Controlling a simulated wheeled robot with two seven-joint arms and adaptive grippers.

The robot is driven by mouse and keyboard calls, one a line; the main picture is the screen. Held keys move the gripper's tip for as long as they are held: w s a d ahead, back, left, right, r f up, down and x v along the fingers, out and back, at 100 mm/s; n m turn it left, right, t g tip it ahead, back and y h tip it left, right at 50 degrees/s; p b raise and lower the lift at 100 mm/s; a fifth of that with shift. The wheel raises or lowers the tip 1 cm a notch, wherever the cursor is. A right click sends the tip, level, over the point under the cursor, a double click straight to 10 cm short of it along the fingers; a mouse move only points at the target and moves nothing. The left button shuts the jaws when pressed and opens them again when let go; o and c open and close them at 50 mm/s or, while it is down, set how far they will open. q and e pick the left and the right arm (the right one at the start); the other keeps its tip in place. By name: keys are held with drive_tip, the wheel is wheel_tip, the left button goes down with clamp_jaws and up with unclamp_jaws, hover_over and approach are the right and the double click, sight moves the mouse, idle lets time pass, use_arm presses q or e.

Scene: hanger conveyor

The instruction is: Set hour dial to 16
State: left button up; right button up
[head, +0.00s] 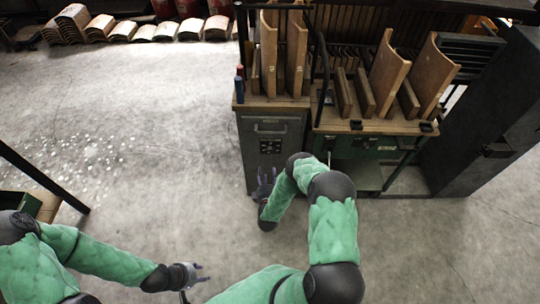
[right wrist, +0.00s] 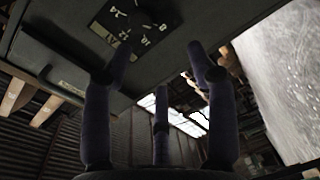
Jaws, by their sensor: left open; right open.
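A dark square dial panel (head: 270,147) sits on the front of the grey cabinet (head: 270,122), below its handle. In the right wrist view the black panel (right wrist: 152,38) carries white numerals around a dark knob (right wrist: 144,16), tilted and partly cut by the top edge. The knob's exact setting is too dim to read. My right gripper (head: 266,175) is open and empty just in front of the cabinet, below the panel. Its spread fingers show in the right wrist view (right wrist: 162,70), one overlapping the panel's edge; contact cannot be told. My left gripper (head: 193,273) is open and empty over the floor.
A green workbench (head: 375,140) with wooden top and curved wooden pieces (head: 388,62) adjoins the cabinet on the right. A dark upright cabinet (head: 490,120) stands further right. More curved pieces (head: 125,30) lie along the back.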

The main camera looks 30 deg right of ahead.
sight(270, 152)
drive_tip(key=shift+n+t+h, duration=0.4)
drive_tip(key=shift+n+h, duration=0.1)
drive_tip(key=b+x, duration=0.1)
drive_tip(key=x, duration=0.2)
drive_tip(key=d+b+x, duration=0.1)
drive_tip(key=x, duration=0.3)
drive_tip(key=r+b+x, duration=0.1)
drive_tip(key=b+x, duration=0.1)
drive_tip(key=x, duration=0.2)
drive_tip(key=shift+s+d, duration=0.2)
drive_tip(key=shift+s, duration=0.25)
drive_tip(key=shift+c, duration=0.3)
drive_tip(key=c, duration=1.1)
